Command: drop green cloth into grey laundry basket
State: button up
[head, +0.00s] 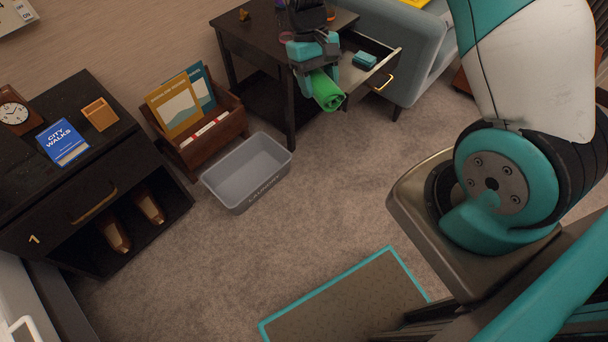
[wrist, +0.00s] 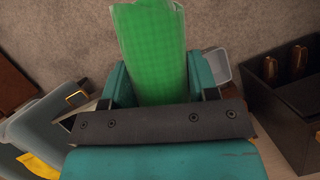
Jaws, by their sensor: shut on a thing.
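The green cloth (head: 327,91) is a rolled bundle held in my gripper (head: 318,82), in front of the dark side table in the head view. In the wrist view the green cloth (wrist: 152,50) sits between the two teal fingers of my gripper (wrist: 155,85), which is shut on it. The grey laundry basket (head: 236,196) stands on the carpet to the left of and below the gripper in the head view, marked "LAUNDRY", and looks empty. Part of the basket (wrist: 217,64) shows behind the right finger in the wrist view.
The dark side table (head: 228,29) has its drawer (head: 383,70) open, with a teal item inside. A wooden magazine rack (head: 213,140) stands beside the basket. A dark cabinet (head: 60,195) is at the left. The carpet in front of the basket is free.

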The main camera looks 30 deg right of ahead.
aim_at(255, 179)
jog(key=u, duration=0.2)
jog(key=i, duration=0.4)
jog(key=z, duration=0.15)
jog(key=k, duration=0.4)
jog(key=z, duration=1.15)
jog(key=i, duration=0.8)
jog(key=u, duration=0.95)
jog(key=i, duration=0.7)
jog(key=u, duration=0.75)
